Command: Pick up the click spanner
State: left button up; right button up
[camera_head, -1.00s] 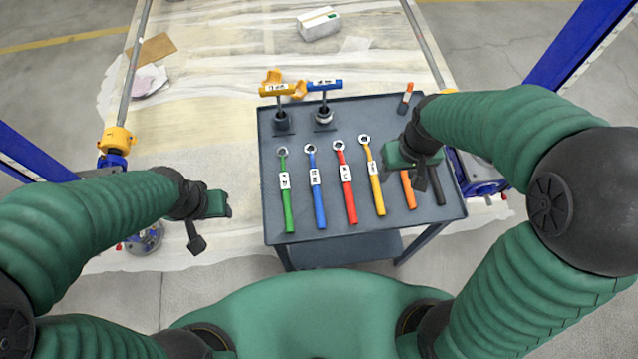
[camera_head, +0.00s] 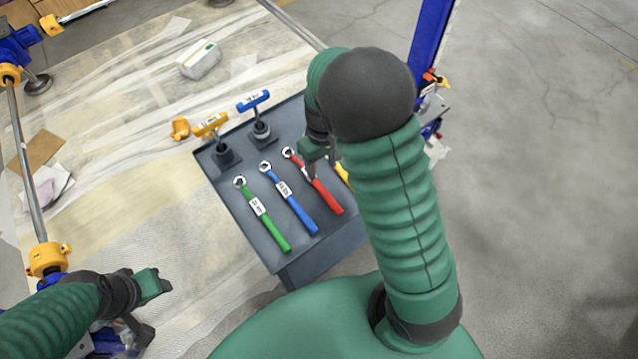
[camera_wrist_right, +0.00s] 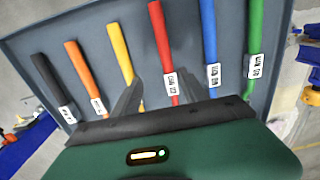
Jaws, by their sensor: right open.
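Spanners lie side by side on a dark grey cart top (camera_head: 228,188): green (camera_head: 265,220), blue (camera_head: 292,203), red (camera_head: 322,190) and yellow (camera_head: 343,173). I cannot tell by looks which is the click spanner. My right gripper (camera_head: 314,160) is over the cart, hiding part of the red and yellow ones. In the right wrist view it is open (camera_wrist_right: 160,88), with the red handle (camera_wrist_right: 164,50) between its fingers in the picture, not gripped. Orange (camera_wrist_right: 86,75) and black (camera_wrist_right: 52,85) handles also show there. My left gripper (camera_head: 150,305) is off the cart at lower left; its jaws are unclear.
A blue post (camera_head: 428,50) rises behind my right arm. A white box (camera_head: 199,60) lies on the covered floor. The right-hand floor is clear.

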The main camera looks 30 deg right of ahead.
aim_at(316, 181)
jog(key=a+f, duration=0.2)
jog(key=f, duration=0.2)
jog(key=shift+a+f+b, duration=0.2)
jog(key=shift+a+b, duration=0.2)
jog(key=shift+w+d+f, duration=0.1)
jog(key=shift+d+f, duration=0.05)
jog(key=shift+f, duration=0.45)
jog(key=shift+d+f, duration=0.1)
jog(key=shift+f, duration=0.45)
jog(key=shift+d+f, duration=0.2)
jog(key=shift+d, duration=0.5)
jog(key=shift+c, duration=0.5)
jog(key=shift+a+r, duration=0.15)
jog(key=shift+a, duration=0.2)
jog(key=c, duration=0.5)
jog(key=shift+a, duration=0.3)
grip_shut()
jog(key=shift+d, duration=0.4)
pick_arm(q)
jog(key=shift+a+f, duration=0.75)
jog(key=shift+f, duration=0.05)
jog(key=shift+a, duration=0.1)
pick_arm(e)
jog(key=shift+a, duration=0.15)
